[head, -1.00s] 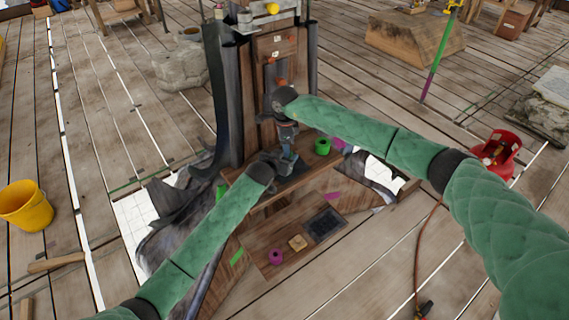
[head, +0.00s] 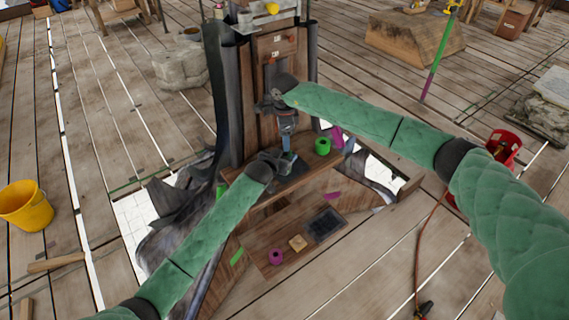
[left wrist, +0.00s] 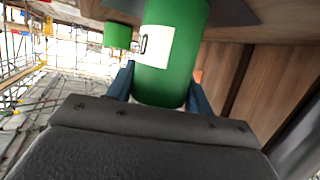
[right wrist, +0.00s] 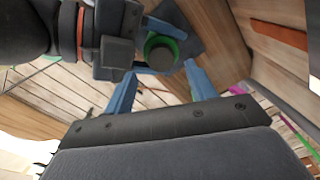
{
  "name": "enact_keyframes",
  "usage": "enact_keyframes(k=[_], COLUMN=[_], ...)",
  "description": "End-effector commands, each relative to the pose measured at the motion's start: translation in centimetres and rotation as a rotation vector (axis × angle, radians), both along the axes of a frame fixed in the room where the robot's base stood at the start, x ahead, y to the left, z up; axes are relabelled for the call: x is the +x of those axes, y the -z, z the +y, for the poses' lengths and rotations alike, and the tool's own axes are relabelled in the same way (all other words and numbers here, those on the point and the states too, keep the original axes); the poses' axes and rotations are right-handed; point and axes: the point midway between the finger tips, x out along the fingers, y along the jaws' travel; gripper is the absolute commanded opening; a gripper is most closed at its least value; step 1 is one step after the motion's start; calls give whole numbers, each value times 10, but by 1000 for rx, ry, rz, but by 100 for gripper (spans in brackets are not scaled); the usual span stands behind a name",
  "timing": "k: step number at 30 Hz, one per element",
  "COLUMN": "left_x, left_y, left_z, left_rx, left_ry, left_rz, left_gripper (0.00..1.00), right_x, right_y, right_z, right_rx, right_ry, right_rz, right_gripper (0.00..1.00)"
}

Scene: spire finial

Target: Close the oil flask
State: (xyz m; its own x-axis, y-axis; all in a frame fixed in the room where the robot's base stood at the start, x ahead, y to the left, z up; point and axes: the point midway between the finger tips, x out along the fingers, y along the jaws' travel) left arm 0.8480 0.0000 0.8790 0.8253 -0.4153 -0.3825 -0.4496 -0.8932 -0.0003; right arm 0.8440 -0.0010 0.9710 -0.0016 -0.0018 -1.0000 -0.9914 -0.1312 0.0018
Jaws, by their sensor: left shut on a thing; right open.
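The green oil flask (left wrist: 170,60) with a white label fills the middle of the left wrist view. My left gripper (left wrist: 160,88) is shut around it, one blue finger on each side. In the head view the grippers hide the flask. The right wrist view shows a round green rim with a dark grey centre (right wrist: 160,54), apparently the flask's top; I cannot tell whether it is open. My right gripper (right wrist: 160,72) is open above it, with its fingers either side in the picture. A short green cylinder (head: 322,146), possibly the cap, stands on the shelf to the right.
The wooden shelf (head: 258,208) projects from a tall wooden post. A lower board holds a magenta ring (head: 276,256), a tan block (head: 298,243) and a dark tray (head: 325,224). A magenta piece (head: 337,136) is behind the green cylinder. Dark drapery hangs at the left.

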Motion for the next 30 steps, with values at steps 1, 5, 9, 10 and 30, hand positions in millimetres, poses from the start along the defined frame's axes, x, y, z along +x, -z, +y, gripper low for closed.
enact_keyframes(k=[1,5,9,10,30], left_x=[-2,-3,-3,-3,-1], left_y=[3,3,3,3,2], left_z=[-3,-4,-3,-3,-1], left_rx=[2,1,1,1,0], left_ry=[4,5,5,4,2], left_rz=[5,5,5,4,2], left_gripper=[0,0,0,0,0], right_x=[0,3,13,16,2], right_y=[-4,-9,-26,-30,-38], right_z=[4,4,0,-1,2], right_rx=[7,7,0,-5,3], right_ry=[-4,-3,-2,-2,-464], right_rz=[-3,-10,-34,-42,-1], right_gripper=[54,43,43,43,43])
